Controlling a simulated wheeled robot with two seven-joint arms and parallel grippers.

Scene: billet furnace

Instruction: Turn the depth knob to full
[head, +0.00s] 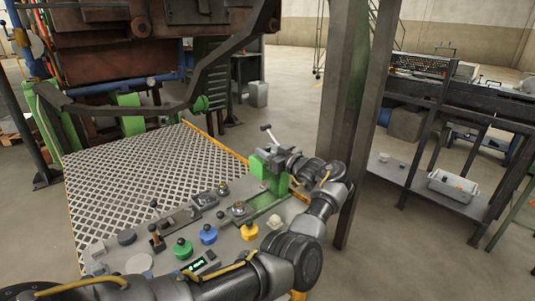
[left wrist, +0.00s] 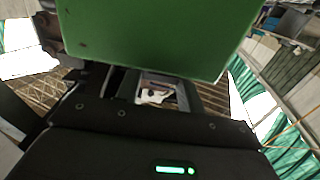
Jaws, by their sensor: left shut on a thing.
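A green housing (head: 272,168) stands on a green bracket at the right end of the control panel, with a small pale-tipped lever (head: 266,129) above it. My left arm reaches along the panel's front edge and up on the right. My left gripper (head: 275,156) is at this housing, shut on what appears to be the depth knob, which the fingers mostly hide in the head view. In the left wrist view the green housing (left wrist: 150,35) fills the top, and a small pale part (left wrist: 154,95) shows between the fingers. The knob's setting cannot be read. My right gripper is not in view.
The grey panel carries yellow (head: 249,231), blue (head: 208,234) and green (head: 182,248) knobs and a small joystick (head: 156,237). A patterned metal plate (head: 140,165) lies behind. A dark steel post (head: 358,120) rises close to the right of my gripper. A white bin (head: 452,187) sits on a shelf at right.

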